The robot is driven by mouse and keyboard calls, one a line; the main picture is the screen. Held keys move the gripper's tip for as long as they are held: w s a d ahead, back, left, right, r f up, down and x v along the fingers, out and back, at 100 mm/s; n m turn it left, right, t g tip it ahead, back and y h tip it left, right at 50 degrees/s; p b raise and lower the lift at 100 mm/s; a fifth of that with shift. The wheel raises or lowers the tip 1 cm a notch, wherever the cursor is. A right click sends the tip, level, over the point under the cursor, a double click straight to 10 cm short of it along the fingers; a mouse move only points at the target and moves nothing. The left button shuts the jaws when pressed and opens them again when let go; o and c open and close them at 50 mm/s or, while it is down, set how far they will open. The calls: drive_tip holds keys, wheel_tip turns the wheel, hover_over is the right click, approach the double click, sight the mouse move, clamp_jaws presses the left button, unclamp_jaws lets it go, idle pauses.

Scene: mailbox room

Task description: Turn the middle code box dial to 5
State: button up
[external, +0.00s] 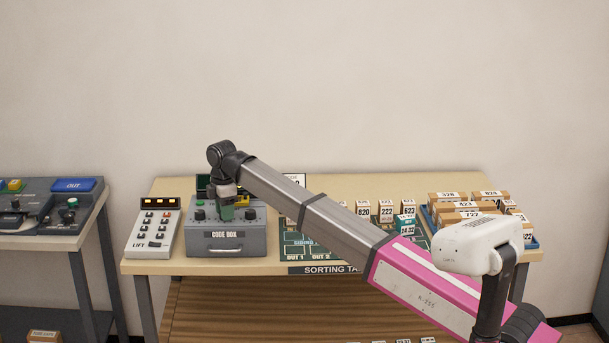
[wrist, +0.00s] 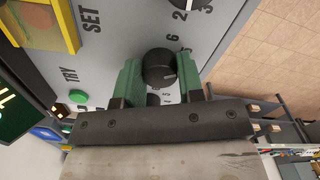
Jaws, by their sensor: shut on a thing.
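The grey code box (external: 228,240) stands at the left part of the sorting table, and its top panel (wrist: 115,50) fills much of the wrist view. The middle dial (wrist: 159,67) is a black knob with a light pointer mark. My gripper (wrist: 160,75) has green fingers, one on each side of this dial, and is shut on it. Digits such as 5 and 6 show on the panel near the dial; part of its scale is hidden by the fingers. In the external view my gripper (external: 227,212) points down over the box and hides the middle dial.
Another dial (wrist: 188,3) is at the wrist view's top edge. A green TRY button (wrist: 79,97) and a yellow-framed part (wrist: 45,22) are beside the dials. The LIFT keypad (external: 153,228) stands left of the box. Numbered parcels (external: 386,211) stand to the right.

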drive_tip(key=shift+a+n, duration=0.1)
drive_tip(key=shift+n, duration=0.5)
drive_tip(key=o, duration=0.9)
wheel_tip(320, 180, up, 11)
drive_tip(key=shift+f, duration=0.1)
idle(0.5)
